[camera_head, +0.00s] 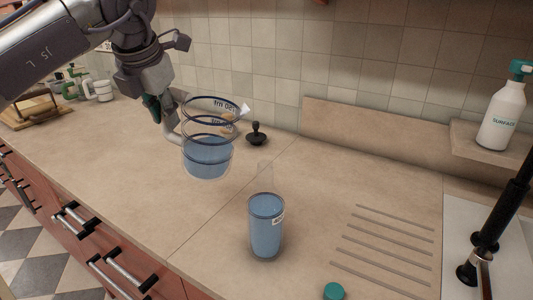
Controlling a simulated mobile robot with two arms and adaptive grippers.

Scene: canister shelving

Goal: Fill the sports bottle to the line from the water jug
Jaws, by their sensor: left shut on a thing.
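The water jug (208,155) is clear with dark rings and printed marks, and holds blue water in its lower part. My left gripper (168,122) is shut on the jug's handle at its left side and holds it above the counter, nearly upright. The sports bottle (266,228) stands upright on the counter, to the right of and below the jug in the picture. I cannot make out the fill line. My right gripper is not in view.
A teal cap (333,291) lies at the counter's front. A black knobbed object (256,134) stands behind the jug. Drain grooves lie right of the bottle.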

